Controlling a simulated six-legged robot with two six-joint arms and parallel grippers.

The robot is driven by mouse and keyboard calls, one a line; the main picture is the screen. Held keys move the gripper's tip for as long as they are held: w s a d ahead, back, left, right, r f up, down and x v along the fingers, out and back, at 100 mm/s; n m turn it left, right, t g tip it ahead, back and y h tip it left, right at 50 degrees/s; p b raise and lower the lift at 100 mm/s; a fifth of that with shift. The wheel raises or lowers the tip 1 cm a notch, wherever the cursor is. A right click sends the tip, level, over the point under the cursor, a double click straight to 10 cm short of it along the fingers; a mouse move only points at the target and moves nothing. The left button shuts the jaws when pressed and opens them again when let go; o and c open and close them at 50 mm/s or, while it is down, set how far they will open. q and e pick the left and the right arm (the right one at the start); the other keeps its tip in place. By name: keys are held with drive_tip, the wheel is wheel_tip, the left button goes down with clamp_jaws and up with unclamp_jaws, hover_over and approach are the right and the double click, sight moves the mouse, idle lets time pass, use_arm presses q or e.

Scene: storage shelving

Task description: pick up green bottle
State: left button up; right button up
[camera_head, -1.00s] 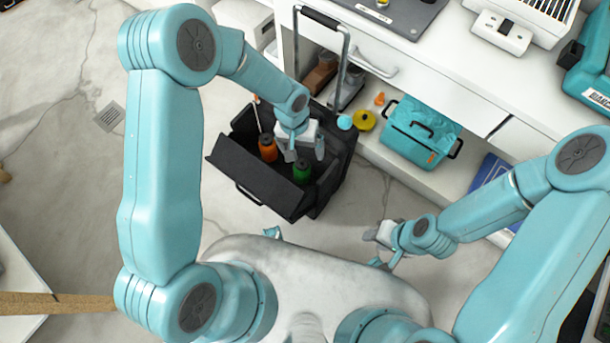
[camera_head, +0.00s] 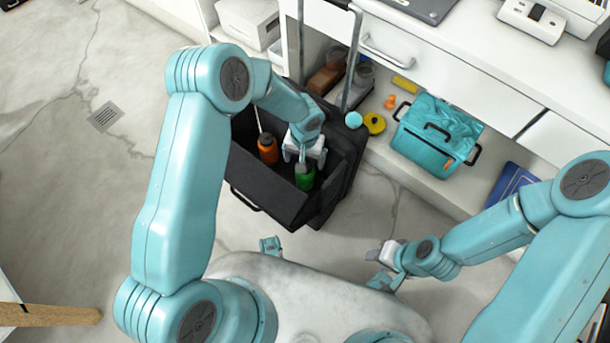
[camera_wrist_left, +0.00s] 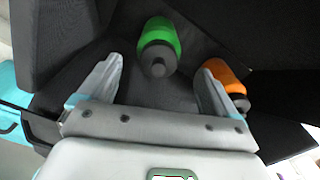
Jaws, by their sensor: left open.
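The green bottle (camera_head: 305,178), with a dark cap, stands inside a black open case (camera_head: 262,187). It also shows in the left wrist view (camera_wrist_left: 160,42), lying between and beyond the fingertips. My left gripper (camera_head: 303,157) is open, directly over the green bottle, and the bottle is not held. In the left wrist view its two fingers (camera_wrist_left: 158,82) are spread wide. An orange bottle (camera_head: 267,150) stands beside the green one, and in the left wrist view (camera_wrist_left: 228,78) it is close to the right finger. My right gripper (camera_head: 378,264) is low near my body, away from the case.
The case walls surround the bottles closely, and its pull handle (camera_head: 357,50) rises behind. A teal bag (camera_head: 425,140) and a yellow tape roll (camera_head: 375,123) lie on the low shelf at right. Floor is clear at left.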

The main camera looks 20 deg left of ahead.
use_arm(q)
drive_tip(key=f+b, duration=0.1)
drive_tip(key=f, duration=0.1)
drive_tip(key=f+b, duration=0.1)
drive_tip(key=f, duration=0.2)
drive_tip(key=shift+s+d+f, duration=0.15)
drive_tip(key=shift+s, duration=0.05)
drive_tip(key=c, duration=1.3)
